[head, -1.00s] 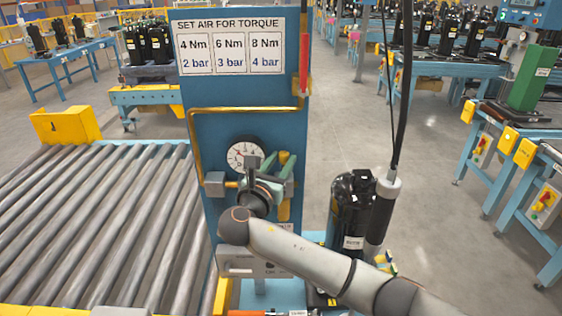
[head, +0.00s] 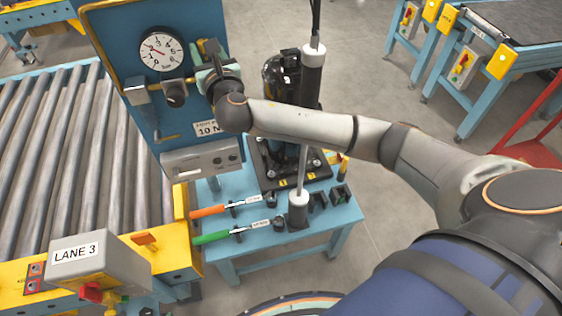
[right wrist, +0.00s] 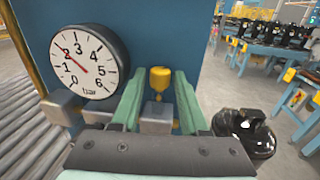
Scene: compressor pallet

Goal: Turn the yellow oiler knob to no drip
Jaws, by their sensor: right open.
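The yellow oiler knob (right wrist: 160,78) stands upright on a grey block in front of the blue panel (right wrist: 165,25). In the right wrist view it shows between the two green fingers of my right gripper (right wrist: 159,88). That gripper is open, and I cannot tell whether either finger touches the knob. In the head view my right gripper (head: 207,63) is at the panel, right of the gauge, and largely covers the oiler. My left gripper is out of view.
A round pressure gauge (right wrist: 84,62) sits left of the oiler, its red needle near 2. A black regulator knob (head: 175,93) is below it. A black compressor (head: 281,78) stands right of the panel. Orange (head: 208,211) and green (head: 212,237) handled tools lie on the bench.

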